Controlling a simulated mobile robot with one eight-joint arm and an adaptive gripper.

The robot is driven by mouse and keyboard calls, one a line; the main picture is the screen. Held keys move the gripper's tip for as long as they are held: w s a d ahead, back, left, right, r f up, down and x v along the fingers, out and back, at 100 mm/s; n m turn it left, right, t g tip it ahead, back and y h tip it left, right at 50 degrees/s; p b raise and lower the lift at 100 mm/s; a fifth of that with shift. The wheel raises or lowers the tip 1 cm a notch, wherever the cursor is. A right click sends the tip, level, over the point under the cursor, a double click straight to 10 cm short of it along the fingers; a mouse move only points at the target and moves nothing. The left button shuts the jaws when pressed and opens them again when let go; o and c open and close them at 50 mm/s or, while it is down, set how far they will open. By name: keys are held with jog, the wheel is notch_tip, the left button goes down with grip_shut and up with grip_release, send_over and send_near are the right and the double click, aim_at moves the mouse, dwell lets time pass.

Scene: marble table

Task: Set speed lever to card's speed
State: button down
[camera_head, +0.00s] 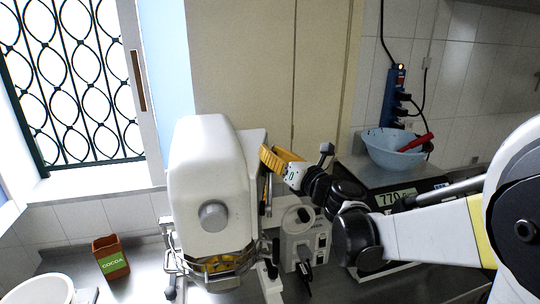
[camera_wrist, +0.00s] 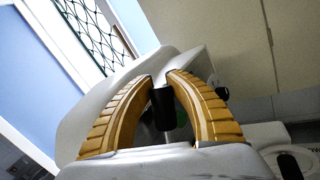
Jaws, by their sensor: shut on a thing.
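The white stand mixer (camera_head: 205,165) stands on the counter, and its smooth white body fills the middle of the wrist view (camera_wrist: 100,115). My gripper (camera_head: 270,157) is at the right side of the mixer's head. In the wrist view, the yellow fingers of my gripper (camera_wrist: 164,88) close around a black lever knob (camera_wrist: 162,108) on a thin metal stem. The speed marks by the lever are not readable. I cannot make out a card showing a speed in either view.
A brown cocoa box (camera_head: 110,258) and a white bowl (camera_head: 42,290) stand at left. A white appliance (camera_head: 305,238) is right of the mixer, beneath my arm. A scale reading 770 (camera_head: 395,198) carries a blue bowl (camera_head: 388,150) with a red-handled tool.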

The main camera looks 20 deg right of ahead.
jog(key=s+a+r+n+t+y+b, duration=0.1)
jog(key=s+a+n+t+y+b, duration=0.1)
jog(key=s+n+t+y+b, duration=0.1)
jog(key=shift+s+r+n+b, duration=0.25)
jog(key=shift+s+n+b, duration=0.65)
jog(key=shift+s, duration=0.75)
jog(key=shift+a, duration=0.1)
jog(key=c, duration=1.2)
grip_release()
jog(key=shift+d, duration=0.2)
jog(key=shift+o, duration=0.2)
jog(key=shift+a, duration=0.1)
jog(key=v, duration=1.2)
